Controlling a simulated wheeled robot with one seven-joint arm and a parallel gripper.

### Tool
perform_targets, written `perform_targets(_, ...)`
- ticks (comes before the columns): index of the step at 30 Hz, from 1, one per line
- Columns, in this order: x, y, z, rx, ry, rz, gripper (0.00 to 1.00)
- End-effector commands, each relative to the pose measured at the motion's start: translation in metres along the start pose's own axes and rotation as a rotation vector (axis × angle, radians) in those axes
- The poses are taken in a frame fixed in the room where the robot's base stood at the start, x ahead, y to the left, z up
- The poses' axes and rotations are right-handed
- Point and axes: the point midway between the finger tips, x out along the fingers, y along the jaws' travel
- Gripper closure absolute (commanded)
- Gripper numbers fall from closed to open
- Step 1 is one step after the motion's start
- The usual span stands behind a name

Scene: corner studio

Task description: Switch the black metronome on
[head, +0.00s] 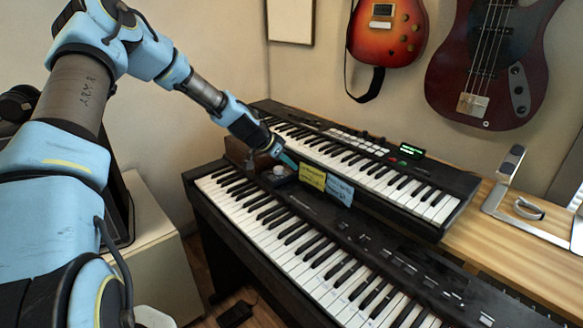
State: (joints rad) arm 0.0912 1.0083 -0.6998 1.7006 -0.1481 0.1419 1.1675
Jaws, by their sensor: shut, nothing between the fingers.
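My gripper (288,159) is shut and empty, at the end of my blue arm. It points down and right, close to the back left of the lower keyboard. A small black box with a pale round knob (280,171) sits just below the fingertips; it may be the black metronome, but it is too small to be sure. I cannot tell whether the fingertips touch it, and no switch is clear on it.
A yellow note (312,176) and a blue note (340,190) stand right of the fingertips. The lower keyboard (300,245) is in front, the upper keyboard (375,177) behind. A brown object (238,153) is left of the gripper. Guitars hang on the wall (490,70).

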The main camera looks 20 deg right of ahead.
Motion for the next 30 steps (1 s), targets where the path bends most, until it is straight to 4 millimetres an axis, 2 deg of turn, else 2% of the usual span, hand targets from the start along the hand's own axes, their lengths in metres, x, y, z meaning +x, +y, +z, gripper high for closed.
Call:
perform_targets(12, -0.012, 0.000, -0.009, 0.000, -0.001, -0.001, 1.00)
perform_targets(23, -0.013, 0.000, -0.011, 0.000, -0.001, 0.000, 1.00)
perform_targets(26, -0.015, 0.001, -0.016, 0.001, -0.001, 0.000, 1.00)
perform_targets(30, -0.025, 0.004, -0.034, 0.003, 0.000, 0.000, 1.00)
